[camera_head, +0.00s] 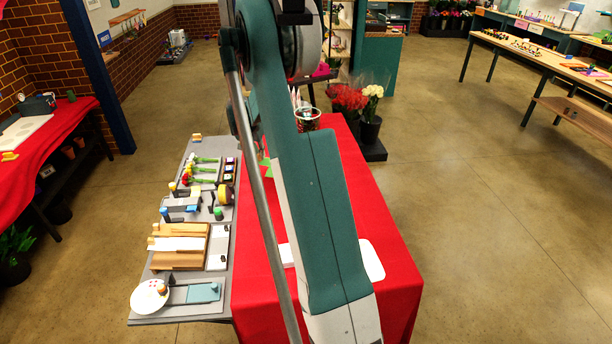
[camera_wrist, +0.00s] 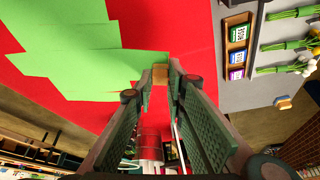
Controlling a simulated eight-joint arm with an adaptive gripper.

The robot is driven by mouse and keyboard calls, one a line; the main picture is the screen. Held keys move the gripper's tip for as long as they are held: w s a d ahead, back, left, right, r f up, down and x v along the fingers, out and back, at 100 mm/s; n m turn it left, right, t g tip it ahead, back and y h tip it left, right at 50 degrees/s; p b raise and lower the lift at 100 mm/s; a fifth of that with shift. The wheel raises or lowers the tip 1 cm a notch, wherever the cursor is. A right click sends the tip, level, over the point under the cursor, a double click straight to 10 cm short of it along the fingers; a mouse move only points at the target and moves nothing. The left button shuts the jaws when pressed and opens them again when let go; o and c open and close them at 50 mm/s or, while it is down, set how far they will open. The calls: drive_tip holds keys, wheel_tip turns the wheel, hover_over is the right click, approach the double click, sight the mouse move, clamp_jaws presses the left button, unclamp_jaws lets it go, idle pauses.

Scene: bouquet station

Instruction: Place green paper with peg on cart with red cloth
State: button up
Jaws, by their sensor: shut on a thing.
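The green paper (camera_wrist: 85,50) fills the upper left of the wrist view, with stepped edges, over the red cloth (camera_wrist: 180,35). Its small wooden peg (camera_wrist: 160,75) is at the end of a green strip. My gripper (camera_wrist: 168,75) is shut on the peg at its fingertips. The cart with the red cloth (camera_head: 385,240) shows there around my arm. I cannot tell whether the paper touches the cloth.
A grey table (camera_head: 218,295) adjoins the cloth on the left, with flowers, tools, a wooden block (camera_head: 180,245) and a round plate (camera_head: 150,296). A white sheet (camera_head: 372,262) lies on the cloth. A pot (camera_head: 307,118) stands at its far end.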

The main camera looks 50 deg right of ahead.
sight(259, 160)
drive_tip(key=shift+f, duration=2)
drive_tip(key=shift+f, duration=2.15)
drive_tip(key=o, duration=0.8)
drive_tip(key=shift+r, duration=0.25)
